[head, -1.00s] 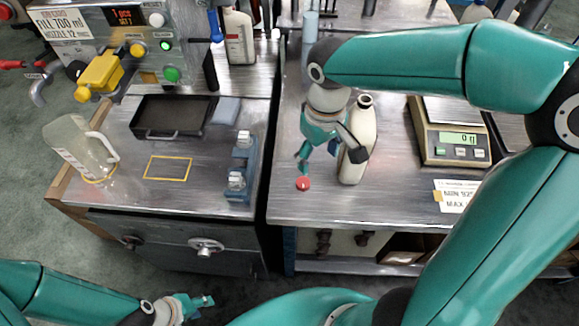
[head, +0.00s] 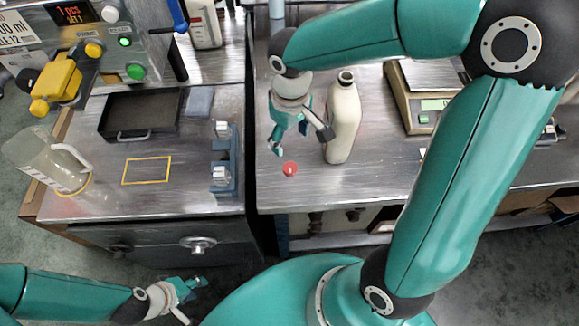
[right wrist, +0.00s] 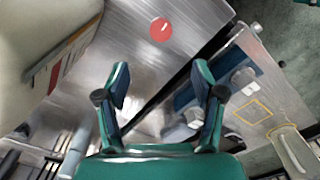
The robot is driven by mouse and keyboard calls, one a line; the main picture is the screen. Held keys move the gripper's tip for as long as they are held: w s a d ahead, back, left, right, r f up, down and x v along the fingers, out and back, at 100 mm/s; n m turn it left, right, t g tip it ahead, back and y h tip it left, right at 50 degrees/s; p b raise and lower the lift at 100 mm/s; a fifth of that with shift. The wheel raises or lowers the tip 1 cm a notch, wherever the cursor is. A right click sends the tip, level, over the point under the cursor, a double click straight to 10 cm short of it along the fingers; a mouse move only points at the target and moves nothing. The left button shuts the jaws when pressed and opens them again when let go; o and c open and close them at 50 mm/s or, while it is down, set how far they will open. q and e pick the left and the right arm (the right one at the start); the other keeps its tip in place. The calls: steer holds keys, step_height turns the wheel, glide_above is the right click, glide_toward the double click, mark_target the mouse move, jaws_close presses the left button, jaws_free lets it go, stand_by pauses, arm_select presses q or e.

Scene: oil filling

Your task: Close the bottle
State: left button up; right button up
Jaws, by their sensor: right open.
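The cream bottle (head: 343,122) stands upright on the right metal bench with its neck open and dark at the top. It also shows large at the left of the right wrist view (right wrist: 40,50). A small red cap (head: 290,169) lies on the bench just left of the bottle's base; it also shows in the right wrist view (right wrist: 161,29), beyond the fingertips. My right gripper (head: 302,142) is open and empty, pointing down above the bench between cap and bottle; its fingers show in the right wrist view (right wrist: 165,90). My left gripper (head: 192,297) is low at the front left, off the benches, apparently empty.
A scale (head: 425,100) stands right of the bottle. The left bench holds a clear jug (head: 45,160), a black tray (head: 140,113), a yellow outlined square (head: 147,170) and a blue fixture (head: 226,160). A gap separates the two benches.

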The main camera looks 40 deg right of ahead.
glide_above(290, 167)
step_height(290, 167, down, 7)
steer(key=shift+f, duration=0.1)
steer(key=shift+f, duration=2.6)
steer(key=c, duration=0.7)
